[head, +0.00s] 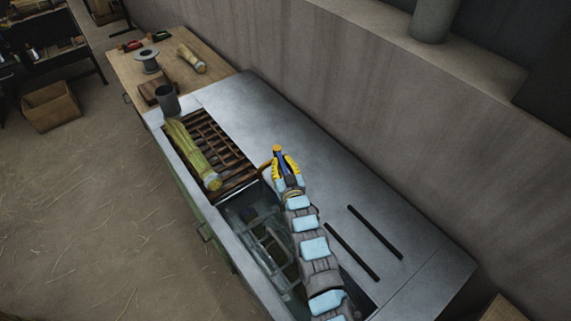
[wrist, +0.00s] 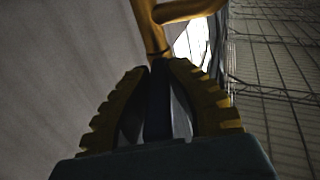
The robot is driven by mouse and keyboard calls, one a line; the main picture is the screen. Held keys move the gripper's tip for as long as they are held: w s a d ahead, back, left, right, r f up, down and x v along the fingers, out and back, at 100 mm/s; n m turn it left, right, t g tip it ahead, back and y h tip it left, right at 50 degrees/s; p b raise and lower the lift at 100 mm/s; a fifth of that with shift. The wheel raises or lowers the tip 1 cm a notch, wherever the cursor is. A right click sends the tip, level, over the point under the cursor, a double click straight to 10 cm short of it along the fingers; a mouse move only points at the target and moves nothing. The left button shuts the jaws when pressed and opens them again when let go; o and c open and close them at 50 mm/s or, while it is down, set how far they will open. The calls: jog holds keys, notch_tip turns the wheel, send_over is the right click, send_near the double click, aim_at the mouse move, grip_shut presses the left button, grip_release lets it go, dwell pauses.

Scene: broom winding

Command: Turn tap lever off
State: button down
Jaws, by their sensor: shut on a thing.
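The tap stands at the back edge of the sink (head: 238,214). Its brass spout (head: 265,165) shows just left of my gripper in the head view, and a brass part of the tap (wrist: 152,30) rises above the fingertips in the wrist view. My gripper (head: 285,163), with yellow ridged fingers, is at the tap and shut on a dark blue lever (wrist: 158,95). The fingers cover part of the lever, so its exact angle is hard to tell. Whether water flows from the spout cannot be told.
A straw bundle (head: 191,152) lies on the slatted rack (head: 222,150) left of the sink. A grey cup (head: 167,98) stands behind it. Two black bars (head: 375,231) lie on the metal counter (head: 340,180) at right. The wall runs along the back.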

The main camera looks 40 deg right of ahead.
jog(key=shift+r, duration=0.1)
dwell(0.3)
jog(key=c, duration=1)
grip_release()
jog(key=shift+s+a, duration=0.25)
jog(key=shift+s, duration=0.35)
jog(key=v, duration=1)
jog(key=shift+s+a, duration=0.15)
jog(key=shift+s, duration=0.15)
